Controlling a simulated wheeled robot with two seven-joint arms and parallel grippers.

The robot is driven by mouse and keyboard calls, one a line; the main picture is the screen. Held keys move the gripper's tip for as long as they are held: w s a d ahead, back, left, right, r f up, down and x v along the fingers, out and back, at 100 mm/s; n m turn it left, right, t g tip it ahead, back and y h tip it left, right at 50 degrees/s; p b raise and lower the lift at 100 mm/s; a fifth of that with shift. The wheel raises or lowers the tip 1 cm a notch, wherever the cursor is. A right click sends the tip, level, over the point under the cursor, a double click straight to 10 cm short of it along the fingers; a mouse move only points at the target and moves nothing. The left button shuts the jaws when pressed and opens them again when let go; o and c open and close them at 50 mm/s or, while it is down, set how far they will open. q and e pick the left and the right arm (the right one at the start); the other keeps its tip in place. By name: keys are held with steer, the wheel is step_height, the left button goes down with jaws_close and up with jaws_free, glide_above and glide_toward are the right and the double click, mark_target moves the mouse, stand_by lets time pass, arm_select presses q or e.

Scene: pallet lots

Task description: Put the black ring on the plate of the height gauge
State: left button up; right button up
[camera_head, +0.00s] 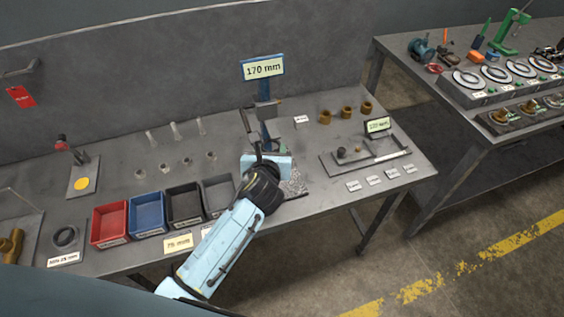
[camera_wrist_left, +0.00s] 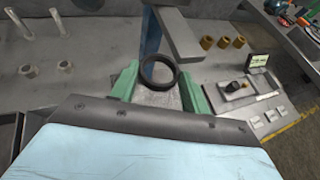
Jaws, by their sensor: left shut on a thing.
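The black ring (camera_wrist_left: 158,72) is between the two green fingers of my left gripper (camera_wrist_left: 158,84) in the left wrist view, and the gripper is shut on it. Behind and below the ring is the speckled grey plate (camera_wrist_left: 160,98) of the height gauge; I cannot tell whether the ring touches it. In the head view the plate (camera_head: 293,186) shows partly beside my left gripper (camera_head: 266,158), whose fingers and ring are hidden there. The height gauge (camera_head: 266,112) has a blue column under a "170 mm" sign (camera_head: 263,68). My right gripper is not in view.
Red (camera_head: 109,224), blue (camera_head: 147,214), black and grey bins stand left of my left arm. Another dark ring (camera_head: 65,238) lies at the far left. The gauge's grey arm (camera_wrist_left: 176,32) overhangs near the ring.

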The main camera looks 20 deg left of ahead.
arm_select(q)
steer(key=f+b, duration=0.1)
steer(key=f, duration=0.1)
steer(key=f+b, duration=0.1)
steer(key=f, duration=0.4)
steer(key=shift+d+b, duration=0.3)
steer(key=shift+b, duration=0.1)
step_height(320, 180, down, 3)
steer(key=shift+f+b, duration=0.15)
steer(key=shift+b, duration=0.7)
steer(key=shift+f, duration=0.2)
steer(key=shift+w+r, duration=0.1)
steer(key=o, duration=1)
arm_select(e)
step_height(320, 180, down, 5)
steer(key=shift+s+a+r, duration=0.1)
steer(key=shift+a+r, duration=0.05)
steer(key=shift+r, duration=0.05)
